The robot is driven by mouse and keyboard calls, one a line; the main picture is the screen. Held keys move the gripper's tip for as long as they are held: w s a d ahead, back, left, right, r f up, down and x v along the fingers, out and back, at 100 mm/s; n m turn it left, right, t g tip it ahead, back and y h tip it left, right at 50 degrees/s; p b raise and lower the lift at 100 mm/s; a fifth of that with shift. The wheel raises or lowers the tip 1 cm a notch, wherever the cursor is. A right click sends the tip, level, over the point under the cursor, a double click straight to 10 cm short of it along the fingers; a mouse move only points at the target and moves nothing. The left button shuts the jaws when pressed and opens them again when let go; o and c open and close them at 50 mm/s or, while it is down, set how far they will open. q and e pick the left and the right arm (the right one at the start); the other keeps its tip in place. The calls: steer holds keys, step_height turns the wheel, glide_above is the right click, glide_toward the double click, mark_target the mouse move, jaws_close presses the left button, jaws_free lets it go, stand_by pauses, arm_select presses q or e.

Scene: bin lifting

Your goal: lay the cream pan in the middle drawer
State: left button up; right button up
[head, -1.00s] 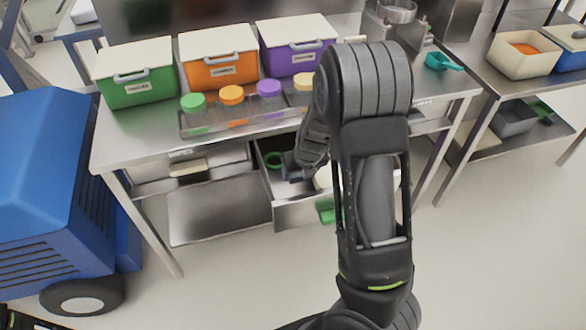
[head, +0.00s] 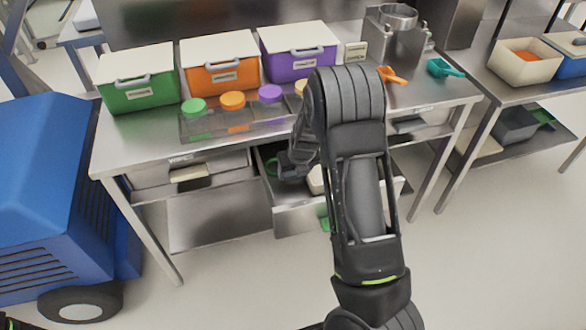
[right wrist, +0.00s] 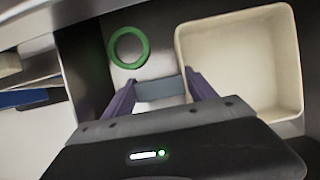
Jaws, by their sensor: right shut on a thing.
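The cream pan (right wrist: 240,62), square with a raised rim, fills the right of the right wrist view. Part of it shows in the head view (head: 316,180), within the outline of the open middle drawer (head: 300,218); my right arm hides the rest. My right gripper (right wrist: 160,78) has its two purple fingers at the pan's left side, with a grey bar between the tips. It is shut on the pan, low at the drawer. Whether the pan touches the drawer floor is unclear. My left gripper is not in view.
A green ring (right wrist: 128,47) lies in the drawer left of the pan. Green (head: 138,84), orange (head: 219,66) and purple (head: 298,55) bins stand on the steel table, behind a tray of lidded jars. A blue vehicle (head: 50,190) is at the left.

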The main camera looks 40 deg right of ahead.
steer(key=shift+w+d+f, duration=0.2)
steer(key=shift+w, duration=0.25)
steer(key=shift+w+d+f, duration=0.15)
steer(key=shift+w+f, duration=0.05)
steer(key=shift+w, duration=0.2)
steer(key=shift+f, duration=0.15)
steer(key=shift+f, duration=0.2)
steer(key=o, duration=1.4)
steer(key=shift+c, duration=0.2)
steer(key=shift+r, duration=0.15)
steer(key=shift+r, duration=0.2)
steer(key=p+v, duration=0.2)
steer(key=v, duration=0.9)
steer(key=shift+s+r, duration=0.25)
